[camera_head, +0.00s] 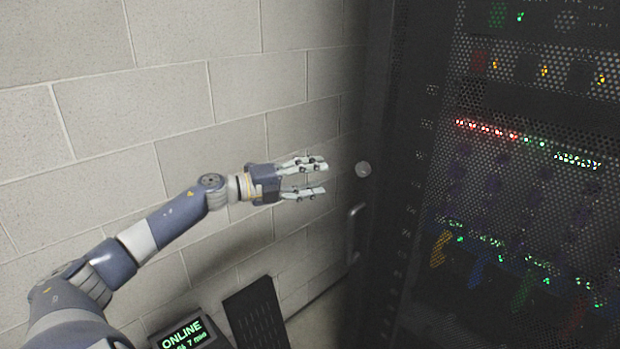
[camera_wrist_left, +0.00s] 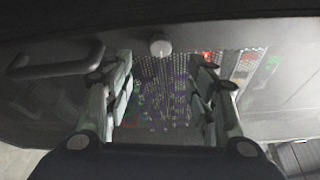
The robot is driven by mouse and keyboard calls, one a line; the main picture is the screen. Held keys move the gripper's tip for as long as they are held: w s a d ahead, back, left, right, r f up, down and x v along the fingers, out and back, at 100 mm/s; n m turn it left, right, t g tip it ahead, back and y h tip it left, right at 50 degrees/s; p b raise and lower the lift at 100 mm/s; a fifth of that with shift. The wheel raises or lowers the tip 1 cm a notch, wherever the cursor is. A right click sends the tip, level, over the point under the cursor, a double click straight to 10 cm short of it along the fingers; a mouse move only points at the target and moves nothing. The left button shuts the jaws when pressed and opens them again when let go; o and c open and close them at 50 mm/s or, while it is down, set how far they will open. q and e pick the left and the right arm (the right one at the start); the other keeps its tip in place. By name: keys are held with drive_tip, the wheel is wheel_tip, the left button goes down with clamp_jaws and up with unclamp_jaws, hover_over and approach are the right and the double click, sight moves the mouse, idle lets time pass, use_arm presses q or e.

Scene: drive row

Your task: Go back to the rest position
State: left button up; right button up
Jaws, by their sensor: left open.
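My left gripper (camera_head: 322,177) is open and empty, with its fingers apart in front of the block wall. My left arm reaches in from the lower left. The gripper points toward the dark rack's edge and looks apart from it. In the left wrist view its two fingers (camera_wrist_left: 168,92) stand apart with the perforated rack door (camera_wrist_left: 160,88) seen between them. My right gripper is in neither view.
The dark rack (camera_head: 520,130) with lit panels fills the right side. Its frame carries a round knob (camera_head: 363,169) and a bar handle (camera_head: 354,232), close to the gripper. A pale block wall (camera_head: 150,90) stands behind. A small screen reading ONLINE (camera_head: 183,334) shows at the bottom.

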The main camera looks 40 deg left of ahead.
use_arm(q)
drive_tip(key=shift+s+a, duration=0.1)
drive_tip(key=shift+s, duration=0.25)
idle(0.4)
